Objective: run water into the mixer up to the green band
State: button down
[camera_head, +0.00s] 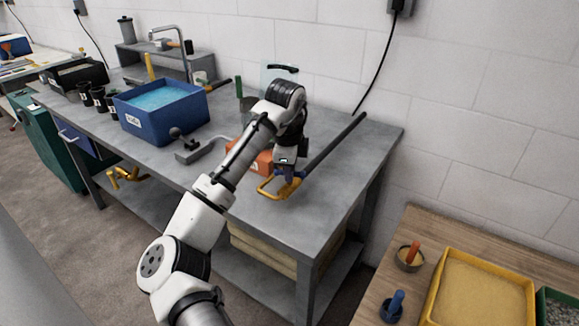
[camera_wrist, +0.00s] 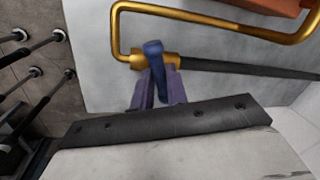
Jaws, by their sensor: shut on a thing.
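My gripper (camera_head: 287,178) is low over the right part of the grey workbench. In the wrist view its purple fingers (camera_wrist: 157,90) are shut on an upright blue piece (camera_wrist: 153,58). This piece stands at the brass collar of a yellow loop-handled tool (camera_head: 270,191), whose dark rod (camera_head: 335,143) runs to the back right. The loop (camera_wrist: 205,17) also shows in the wrist view. A curved metal tap (camera_head: 172,42) stands at the back left. A clear panel or vessel with a black handle (camera_head: 283,68) is partly behind my arm. I cannot tell which thing is the mixer; no green band is distinguishable.
A blue bin (camera_head: 140,125) with light-blue contents stands left, near dark cups (camera_head: 98,98). A grey lever box (camera_head: 203,149) is left of my arm. An orange box (camera_head: 264,162) is beside my gripper. A wooden table with a yellow tray (camera_head: 435,290) is at lower right.

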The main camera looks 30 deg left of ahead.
jog(key=shift+n, duration=0.7)
jog(key=c, duration=1.4)
grip_release()
jog(key=r, duration=0.4)
jog(key=s+d+r, duration=0.1)
jog(key=r, duration=0.4)
jog(key=s+r, duration=0.1)
jog(key=r, duration=0.3)
jog(key=shift+s+d+r, duration=0.2)
jog(key=shift+r, duration=0.1)
